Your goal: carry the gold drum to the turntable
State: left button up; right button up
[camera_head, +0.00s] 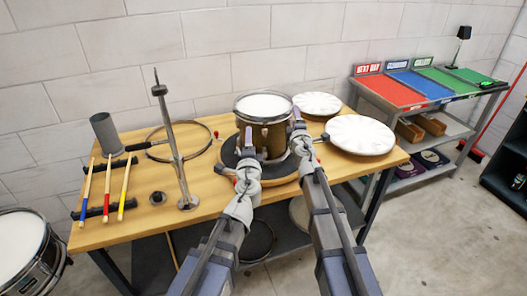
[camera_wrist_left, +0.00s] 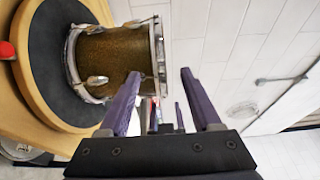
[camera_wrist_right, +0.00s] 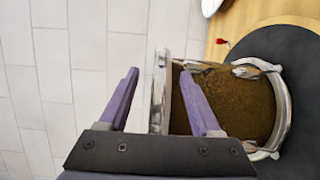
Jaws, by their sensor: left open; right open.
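The gold drum (camera_head: 262,137) stands upright on the turntable (camera_head: 228,157), a round dark-topped disc with a wooden edge on the bench. My left gripper (camera_head: 243,150) is open at the drum's front left side. In the left wrist view its fingers (camera_wrist_left: 156,88) show beside the gold shell (camera_wrist_left: 118,55), with the top hoop lined up between them. My right gripper (camera_head: 298,128) is open at the drum's right side. In the right wrist view its fingers (camera_wrist_right: 160,76) lie either side of the top hoop, and one overlaps the gold shell (camera_wrist_right: 235,105). I cannot tell whether either touches the drum.
A metal stand (camera_head: 178,150), a hoop (camera_head: 200,140), a grey cylinder (camera_head: 106,134) and drumsticks (camera_head: 106,187) are on the bench's left. White round pads (camera_head: 360,135) lie at its right end. A shelf with coloured mats (camera_head: 390,89) stands beyond. The bench's front right is mostly clear.

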jog(key=s, duration=0.5)
jog(key=shift+s+d, duration=0.1)
jog(key=shift+s, duration=0.2)
